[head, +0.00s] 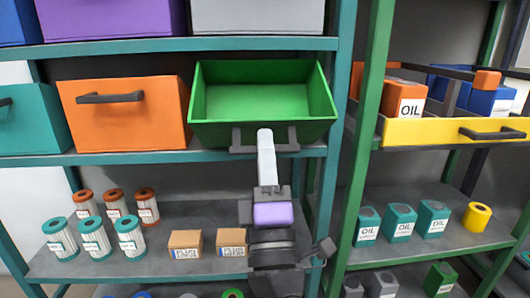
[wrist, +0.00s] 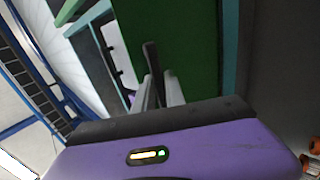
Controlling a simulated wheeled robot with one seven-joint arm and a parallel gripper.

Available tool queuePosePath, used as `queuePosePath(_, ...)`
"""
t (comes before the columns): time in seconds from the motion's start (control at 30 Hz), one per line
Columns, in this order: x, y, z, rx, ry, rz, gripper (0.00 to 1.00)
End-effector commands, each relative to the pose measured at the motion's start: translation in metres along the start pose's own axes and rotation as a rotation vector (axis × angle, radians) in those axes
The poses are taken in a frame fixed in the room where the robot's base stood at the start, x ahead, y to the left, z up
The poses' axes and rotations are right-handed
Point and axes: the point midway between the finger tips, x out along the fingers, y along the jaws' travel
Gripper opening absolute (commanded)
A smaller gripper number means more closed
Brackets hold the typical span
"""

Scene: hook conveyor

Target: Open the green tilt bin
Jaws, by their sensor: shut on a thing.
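The green tilt bin (head: 262,103) sits on the middle shelf in the head view, tipped forward so its empty inside shows. Its dark bar handle (head: 240,142) runs along the lower front. My gripper (head: 264,135) reaches up from below and is shut on the handle near its middle. In the wrist view, the green front of the bin (wrist: 190,45) fills the upper middle, and the dark handle (wrist: 152,60) stands between my gripper's fingers (wrist: 160,90).
An orange bin (head: 125,125) and a teal bin (head: 30,118) stand to the left. A green post (head: 362,130) rises close on the right, with a yellow tray (head: 455,131) beyond it. Filters (head: 92,238) and small boxes (head: 185,243) occupy the shelf below.

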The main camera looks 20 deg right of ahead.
Motion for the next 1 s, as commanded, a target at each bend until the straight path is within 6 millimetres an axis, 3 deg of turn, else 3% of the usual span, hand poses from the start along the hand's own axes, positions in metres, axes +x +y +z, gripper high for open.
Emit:
queuePosePath(0.6,-0.0045,-0.0053,-0.0014,0.001,0.003,-0.006,0.0)
queuePosePath(0.63,-0.0045,-0.0054,-0.0013,0.001,0.003,-0.006,0.17)
queuePosePath(0.73,-0.0044,-0.0051,-0.0012,0.0,0.002,-0.005,0.35)
queuePosePath(1.0,-0.0041,-0.0036,-0.0004,0.0,0.001,-0.003,0.35)
